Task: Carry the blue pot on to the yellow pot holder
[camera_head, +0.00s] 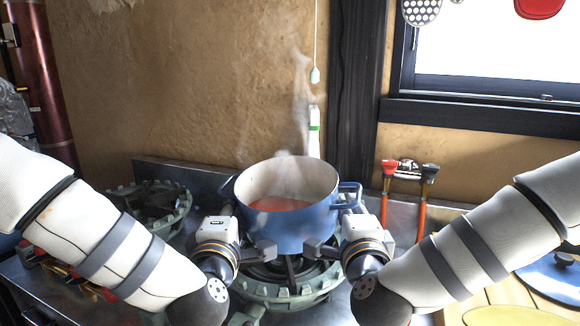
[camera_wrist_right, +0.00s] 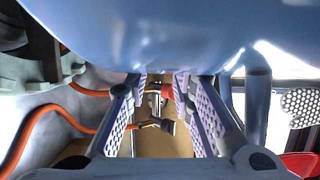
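The blue pot (camera_head: 292,230) stands upright over the front burner, with red food inside and steam rising. Its right handle (camera_head: 350,192) sticks out on the right; its left handle is mostly hidden. My left gripper (camera_head: 245,232) is at the pot's left side, fingers spread close to the wall. My right gripper (camera_head: 334,224) is at the right side, likewise spread. In the right wrist view, the right gripper's fingers (camera_wrist_right: 172,105) are apart below the pot wall (camera_wrist_right: 140,35), with the handle (camera_wrist_right: 258,105) to their right. The yellow pot holder (camera_head: 512,316) lies at the lower right, partly cut off.
A green burner grate (camera_head: 150,208) is at the left. A blue lid (camera_head: 555,278) lies on the right, near a pale yellow wooden board (camera_head: 500,294). The wall and window sill are close behind.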

